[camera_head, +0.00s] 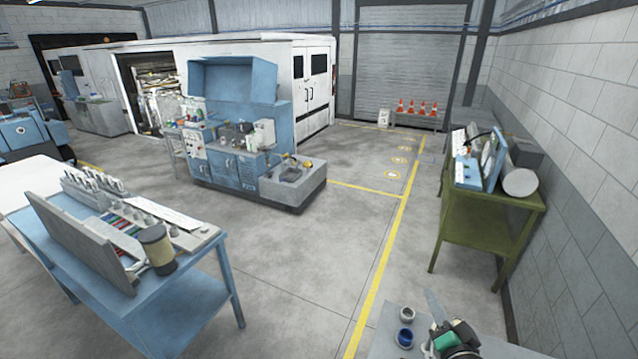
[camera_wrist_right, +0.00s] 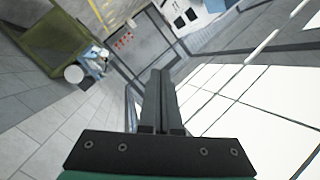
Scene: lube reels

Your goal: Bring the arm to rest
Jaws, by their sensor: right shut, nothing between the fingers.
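My right gripper (camera_head: 436,305) shows at the bottom of the head view, right of centre, with its grey fingers pointing up and a green and black body below. In the right wrist view the same gripper (camera_wrist_right: 159,78) has its two dark fingers pressed together, with nothing between them. It points out across the hall, with no object touching its fingertips. My left gripper is not in the head view.
A grey worktop (camera_head: 385,345) with a blue-filled cup (camera_head: 405,337) and a pale cup (camera_head: 406,314) lies beside my right gripper. A green table (camera_head: 480,225) stands at the right wall. A blue table (camera_head: 190,300) stands at left. Open floor (camera_head: 300,270) lies between.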

